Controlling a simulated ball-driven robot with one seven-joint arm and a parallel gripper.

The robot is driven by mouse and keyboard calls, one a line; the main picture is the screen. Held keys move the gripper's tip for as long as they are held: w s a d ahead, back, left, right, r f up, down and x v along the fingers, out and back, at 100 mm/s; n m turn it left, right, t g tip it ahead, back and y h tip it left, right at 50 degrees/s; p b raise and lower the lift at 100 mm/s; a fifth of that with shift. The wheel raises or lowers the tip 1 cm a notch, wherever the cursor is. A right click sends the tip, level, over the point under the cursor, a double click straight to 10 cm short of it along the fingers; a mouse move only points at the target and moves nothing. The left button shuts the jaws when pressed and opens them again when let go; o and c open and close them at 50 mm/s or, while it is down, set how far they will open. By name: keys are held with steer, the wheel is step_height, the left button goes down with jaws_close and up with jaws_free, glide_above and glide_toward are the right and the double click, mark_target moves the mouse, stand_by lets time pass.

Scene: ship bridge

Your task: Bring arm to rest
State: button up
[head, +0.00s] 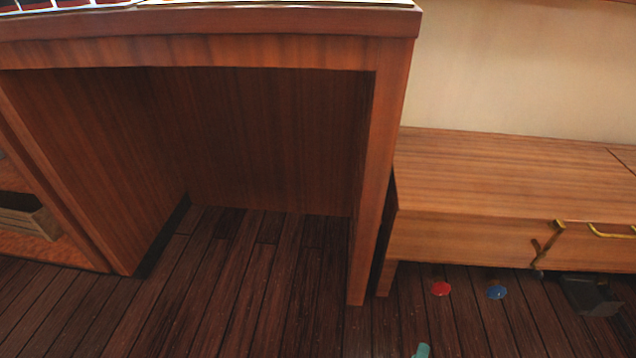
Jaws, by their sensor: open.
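My arm and my gripper cannot be made out in the head view. A small teal piece (423,350) shows at the bottom edge, cut off by the frame. I cannot tell what it belongs to.
A wooden desk (220,52) with an open knee space stands at the left and centre. A low wooden bench (480,180) with brass fittings stands against the wall at right. A red disc (441,288), a blue disc (496,292) and a dark box-like object (590,296) lie on the plank floor (250,290).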

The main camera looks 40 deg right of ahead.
steer(key=w+a+f+t+y, duration=0.1)
steer(key=w+a+t+y, duration=0.25)
steer(key=w, duration=0.45)
steer(key=w+a+t+y, duration=0.25)
steer(key=w+y, duration=0.25)
steer(key=w, duration=0.3)
steer(key=w+a+r+n+g+y+p, duration=0.1)
steer(key=w+a+r+y, duration=0.25)
steer(key=a+y, duration=0.2)
steer(key=w+a+r+y+p, duration=0.1)
steer(key=w+a+r+y, duration=0.1)
steer(key=a+r+y, duration=0.3)
steer(key=s+d+r+m+g+h+p, duration=0.15)
steer(key=s+r+m+g, duration=0.35)
steer(key=s+r+g, duration=0.95)
steer(key=s+r+t+p, duration=0.2)
steer(key=r+p, duration=1.6)
steer(key=r, duration=0.2)
steer(key=s+r+t+p, duration=0.3)
steer(key=r+p, duration=1.6)
steer(key=r, duration=0.1)
steer(key=shift+a+r+p, duration=0.25)
steer(key=shift+r+p, duration=0.05)
steer(key=shift+r, duration=0.05)
